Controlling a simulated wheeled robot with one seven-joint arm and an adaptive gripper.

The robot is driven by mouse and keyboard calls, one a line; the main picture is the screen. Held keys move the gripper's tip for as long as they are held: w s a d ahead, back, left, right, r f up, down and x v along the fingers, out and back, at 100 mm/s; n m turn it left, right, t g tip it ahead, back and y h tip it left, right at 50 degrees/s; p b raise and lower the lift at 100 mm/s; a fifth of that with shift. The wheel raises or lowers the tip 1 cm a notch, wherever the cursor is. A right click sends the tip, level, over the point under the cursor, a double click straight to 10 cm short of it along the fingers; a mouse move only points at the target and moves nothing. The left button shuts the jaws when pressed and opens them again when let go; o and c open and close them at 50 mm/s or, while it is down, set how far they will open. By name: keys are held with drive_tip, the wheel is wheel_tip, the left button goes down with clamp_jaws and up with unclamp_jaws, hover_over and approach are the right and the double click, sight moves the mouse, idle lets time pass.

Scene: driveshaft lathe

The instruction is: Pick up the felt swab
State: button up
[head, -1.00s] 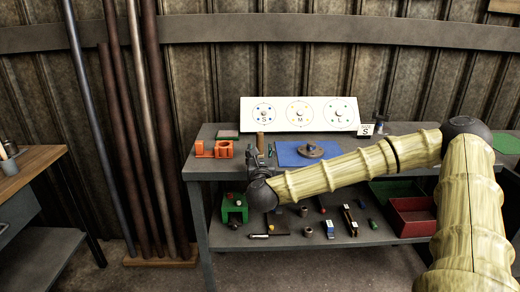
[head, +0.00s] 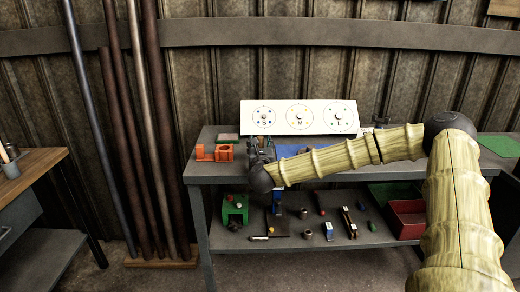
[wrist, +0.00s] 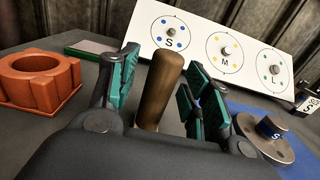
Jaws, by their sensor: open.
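A brown upright peg with a rounded top, which I take for the felt swab (wrist: 162,85), stands on the bench between my gripper's fingers in the wrist view. My gripper (wrist: 165,78) is open, with one teal-padded finger left of the swab and the others right of it. A gap shows on each side, and the swab's foot is hidden behind the gripper's body. In the head view my gripper (head: 261,147) is at the bench top and hides the swab.
An orange ring-shaped holder (wrist: 40,82) stands to the left. A white board marked S, M, L (head: 299,116) stands behind. The shelf below holds a red bin (head: 408,219).

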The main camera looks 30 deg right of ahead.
clamp_jaws()
drive_tip(key=shift+r, duration=0.1)
idle(0.3)
